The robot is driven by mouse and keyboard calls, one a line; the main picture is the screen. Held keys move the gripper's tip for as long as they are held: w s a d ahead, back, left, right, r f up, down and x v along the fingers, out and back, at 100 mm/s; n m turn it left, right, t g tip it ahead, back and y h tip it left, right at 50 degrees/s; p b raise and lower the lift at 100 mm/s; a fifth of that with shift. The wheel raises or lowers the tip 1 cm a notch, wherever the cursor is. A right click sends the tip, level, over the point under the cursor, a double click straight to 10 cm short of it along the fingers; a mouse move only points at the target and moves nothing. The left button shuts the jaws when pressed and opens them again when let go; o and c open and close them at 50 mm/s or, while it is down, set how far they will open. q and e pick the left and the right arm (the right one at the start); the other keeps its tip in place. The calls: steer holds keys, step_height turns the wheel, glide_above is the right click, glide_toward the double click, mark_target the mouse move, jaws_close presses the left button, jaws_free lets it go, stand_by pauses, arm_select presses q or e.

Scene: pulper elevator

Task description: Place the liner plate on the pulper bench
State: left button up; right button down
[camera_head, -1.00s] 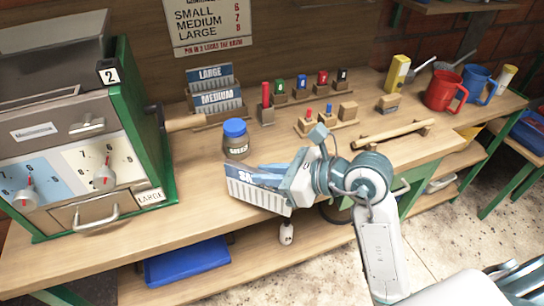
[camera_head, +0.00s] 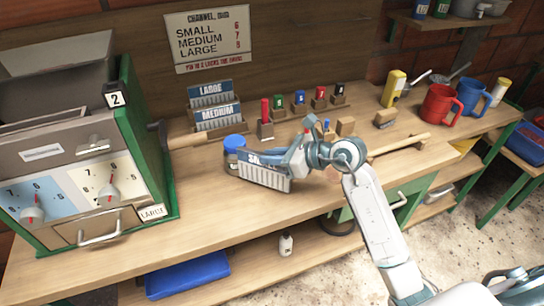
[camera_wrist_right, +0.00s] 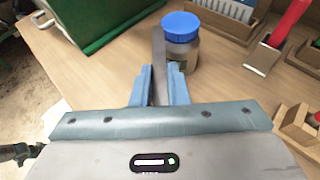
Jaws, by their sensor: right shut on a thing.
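The liner plate (camera_head: 264,172) is a grey ribbed plate with a blue lettered label, only partly readable. My right gripper (camera_head: 275,160) is shut on it and holds it upright at the bench, in front of the blue-lidded jar. I cannot tell whether its lower edge touches the wood. In the right wrist view the plate (camera_wrist_right: 159,65) shows edge-on between the blue fingers of my right gripper (camera_wrist_right: 159,88). The pulper bench (camera_head: 210,205) is a long wooden top with the green pulper (camera_head: 85,150) at its left. My left gripper is not in view.
A jar with a blue lid (camera_head: 235,150) stands just behind the plate. Plates labelled LARGE (camera_head: 210,92) and MEDIUM (camera_head: 217,115) stand in a rack behind. A wooden bar (camera_head: 400,142) and red mug (camera_head: 440,104) are at the right. The bench front left of the plate is clear.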

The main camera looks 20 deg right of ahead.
steer(key=shift+f, duration=0.6)
steer(key=shift+f, duration=0.1)
steer(key=shift+f, duration=0.15)
steer(key=c, duration=1.4)
jaws_free()
